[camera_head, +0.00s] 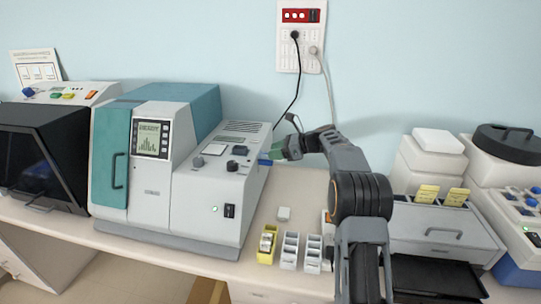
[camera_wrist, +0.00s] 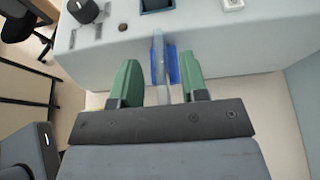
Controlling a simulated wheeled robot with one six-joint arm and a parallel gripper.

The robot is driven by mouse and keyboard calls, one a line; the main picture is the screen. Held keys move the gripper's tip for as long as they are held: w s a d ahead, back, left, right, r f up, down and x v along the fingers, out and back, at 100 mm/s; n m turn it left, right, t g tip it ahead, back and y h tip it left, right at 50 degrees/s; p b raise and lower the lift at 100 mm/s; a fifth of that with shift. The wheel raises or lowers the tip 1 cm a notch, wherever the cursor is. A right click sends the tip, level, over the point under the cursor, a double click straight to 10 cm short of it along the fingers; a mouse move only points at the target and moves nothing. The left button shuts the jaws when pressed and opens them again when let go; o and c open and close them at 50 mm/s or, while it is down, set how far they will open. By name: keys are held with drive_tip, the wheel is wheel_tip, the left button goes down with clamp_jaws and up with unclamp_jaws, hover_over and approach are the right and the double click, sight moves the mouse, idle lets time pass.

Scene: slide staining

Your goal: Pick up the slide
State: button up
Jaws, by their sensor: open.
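In the wrist view a thin, pale, upright slide (camera_wrist: 158,48) stands at a blue holder (camera_wrist: 173,66) on the side of the grey-white machine. My gripper (camera_wrist: 161,80) is open, with one green finger on each side of the slide and a visible gap to both. In the head view my gripper (camera_head: 284,150) is at the machine's right side, close to the blue holder (camera_head: 265,162). The slide cannot be made out clearly in the head view.
The grey-white and teal machine (camera_head: 200,200) fills the left-middle bench. A drawer unit (camera_head: 440,240) stands to the right.

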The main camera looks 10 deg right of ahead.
drive_tip(key=shift+x, duration=0.8)
clamp_jaws()
